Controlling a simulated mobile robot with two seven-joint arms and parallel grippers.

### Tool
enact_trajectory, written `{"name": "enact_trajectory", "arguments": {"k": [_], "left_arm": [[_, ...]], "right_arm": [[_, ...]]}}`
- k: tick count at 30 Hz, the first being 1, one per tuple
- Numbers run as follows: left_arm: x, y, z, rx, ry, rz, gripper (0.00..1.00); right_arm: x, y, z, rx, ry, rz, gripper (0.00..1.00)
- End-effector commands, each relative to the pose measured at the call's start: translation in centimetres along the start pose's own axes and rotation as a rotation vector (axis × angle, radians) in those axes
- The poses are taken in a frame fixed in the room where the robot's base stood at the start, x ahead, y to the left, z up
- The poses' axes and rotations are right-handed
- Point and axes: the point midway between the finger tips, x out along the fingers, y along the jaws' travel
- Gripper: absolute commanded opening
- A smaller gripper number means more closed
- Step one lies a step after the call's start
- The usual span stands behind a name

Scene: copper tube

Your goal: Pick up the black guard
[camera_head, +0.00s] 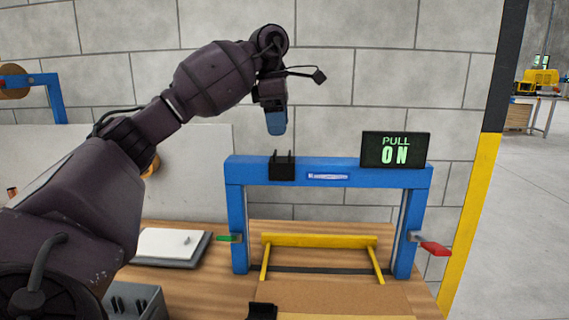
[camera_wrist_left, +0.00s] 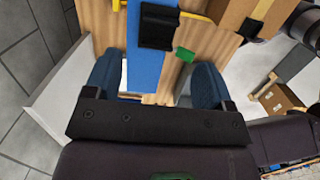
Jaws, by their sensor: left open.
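The black guard (camera_head: 282,168) is a small dark block with two upright prongs, on the top beam of a blue frame (camera_head: 345,172). In the left wrist view the black guard (camera_wrist_left: 158,27) shows at the top, against the blue beam (camera_wrist_left: 145,72). My left gripper (camera_head: 276,122) is above the guard in the head view, apart from it. In the wrist view my left gripper (camera_wrist_left: 157,78) is open, its blue fingers wide apart and nothing held between them. The guard lies beyond the fingertips. My right gripper is not in view.
A black sign (camera_head: 395,149) reading "PULL ON" stands at the beam's right. A green handle (camera_head: 229,238) and a red handle (camera_head: 434,248) stick out from the frame's sides. A yellow bar (camera_head: 320,240) spans below. Another black piece (camera_head: 262,311) is at the bottom edge.

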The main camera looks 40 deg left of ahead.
Motion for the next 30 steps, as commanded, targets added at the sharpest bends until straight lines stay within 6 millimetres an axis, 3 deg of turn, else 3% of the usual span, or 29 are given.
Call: {"name": "enact_trajectory", "arguments": {"k": [3,10,21,30], "left_arm": [[1.2,0.0,0.0,-0.001,0.0,-0.001,0.77],[2.2,0.0,-0.1,-0.001,-0.001,-0.001,0.77],[6.3,0.0,-0.2,-0.002,0.0,0.001,0.77],[6.6,0.0,-0.2,-0.001,-0.001,0.002,0.77]], "right_arm": [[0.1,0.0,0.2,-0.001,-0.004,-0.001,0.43],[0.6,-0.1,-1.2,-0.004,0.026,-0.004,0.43],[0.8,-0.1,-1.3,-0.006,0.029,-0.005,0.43],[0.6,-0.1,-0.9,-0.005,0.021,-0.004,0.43]]}}
